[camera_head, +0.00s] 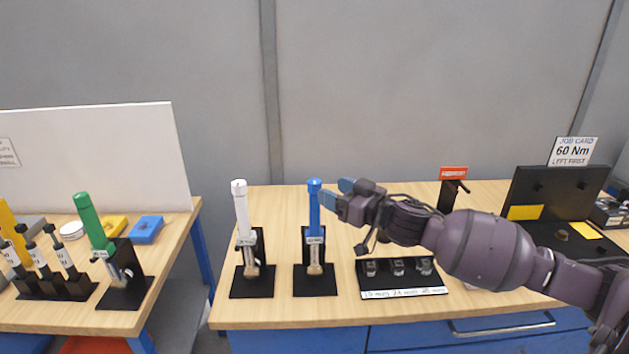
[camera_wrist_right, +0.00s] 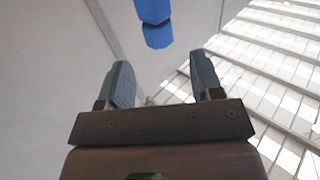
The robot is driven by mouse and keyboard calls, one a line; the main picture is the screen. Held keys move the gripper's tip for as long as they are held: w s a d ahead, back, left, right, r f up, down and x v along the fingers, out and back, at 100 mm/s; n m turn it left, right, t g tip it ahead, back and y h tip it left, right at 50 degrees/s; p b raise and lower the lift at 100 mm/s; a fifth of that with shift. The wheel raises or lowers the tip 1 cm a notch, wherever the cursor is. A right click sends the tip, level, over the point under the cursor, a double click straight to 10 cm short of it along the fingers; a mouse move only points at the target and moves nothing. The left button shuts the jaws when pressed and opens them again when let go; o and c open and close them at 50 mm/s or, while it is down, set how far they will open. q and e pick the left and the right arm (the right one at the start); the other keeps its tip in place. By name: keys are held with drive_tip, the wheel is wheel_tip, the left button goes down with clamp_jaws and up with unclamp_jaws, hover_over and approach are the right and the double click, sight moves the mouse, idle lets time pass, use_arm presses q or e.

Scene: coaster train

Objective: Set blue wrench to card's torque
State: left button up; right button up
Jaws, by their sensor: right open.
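The blue wrench (camera_head: 314,215) stands upright in a black stand (camera_head: 316,287) on the right-hand wooden table. My right gripper (camera_head: 336,194) is at the height of its blue top, close on its right side. In the right wrist view the jaws (camera_wrist_right: 167,85) are open and empty, and the blue wrench's end (camera_wrist_right: 156,25) shows beyond the fingertips. Whether the fingers touch the wrench in the head view I cannot tell. The job card (camera_head: 572,151) at the back right reads "60 Nm" and "LEFT FIRST". The wrench's scale is too small to read. My left gripper is not in view.
A white wrench (camera_head: 241,213) stands in its own stand just left of the blue one. A black socket tray (camera_head: 402,278) lies right of it, below my arm. A green wrench (camera_head: 91,222) stands on the left table. A gap separates the two tables.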

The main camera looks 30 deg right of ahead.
sight(320, 185)
drive_tip(key=shift+p+x, duration=0.55)
drive_tip(key=shift+x, duration=2.7)
drive_tip(key=shift+c, duration=0.4)
drive_tip(key=c, duration=0.8)
drive_tip(key=shift+c, duration=0.2)
